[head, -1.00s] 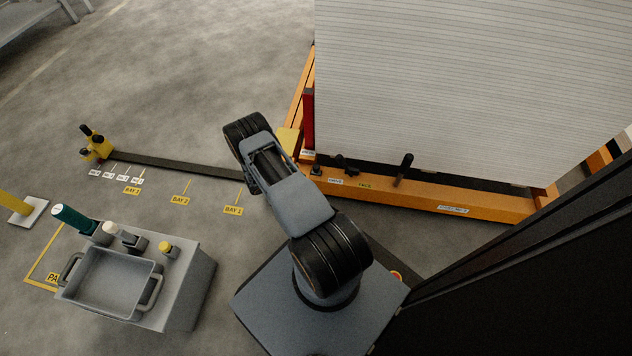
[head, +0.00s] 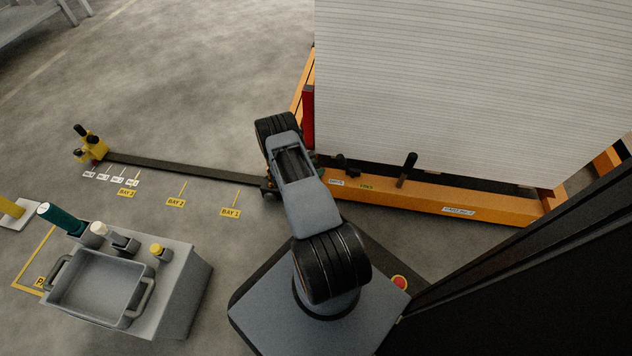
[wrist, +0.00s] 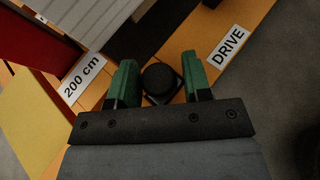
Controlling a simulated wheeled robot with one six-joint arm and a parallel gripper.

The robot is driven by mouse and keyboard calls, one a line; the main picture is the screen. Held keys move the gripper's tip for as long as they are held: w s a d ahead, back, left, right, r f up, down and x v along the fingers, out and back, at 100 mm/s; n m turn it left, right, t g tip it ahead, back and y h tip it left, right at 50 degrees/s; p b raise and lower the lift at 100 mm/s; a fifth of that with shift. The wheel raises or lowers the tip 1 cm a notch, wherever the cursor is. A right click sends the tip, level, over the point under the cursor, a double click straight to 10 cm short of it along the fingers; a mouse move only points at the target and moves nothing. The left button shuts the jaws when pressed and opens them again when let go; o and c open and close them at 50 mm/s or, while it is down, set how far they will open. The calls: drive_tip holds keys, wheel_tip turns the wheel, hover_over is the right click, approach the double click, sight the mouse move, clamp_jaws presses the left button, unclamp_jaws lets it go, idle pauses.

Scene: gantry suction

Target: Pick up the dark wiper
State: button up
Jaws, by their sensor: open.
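No thing that I can surely call the dark wiper shows. A dark green cylinder (head: 62,219) stands at the back left of the grey stand in the head view, far left of my arm; I cannot tell if it is the wiper. My gripper (wrist: 159,62) is open in the wrist view, its green fingers on either side of a round black knob (wrist: 160,82). The knob is on the orange beam between the labels "200 cm" and "DRIVE". I cannot tell whether the fingers touch it. In the head view the gripper is mostly hidden behind my arm.
A grey tray (head: 62,299) with handles sits on the grey stand (head: 181,297), beside white-topped and yellow-topped items. The orange beam (head: 480,205) carries dark levers (head: 406,170) below a large pale panel (head: 460,90). A dark floor rail (head: 180,169) runs left to a yellow post.

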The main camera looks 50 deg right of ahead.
drive_tip(key=shift+c, duration=0.3)
clamp_jaws()
drive_tip(key=shift+r, duration=0.1)
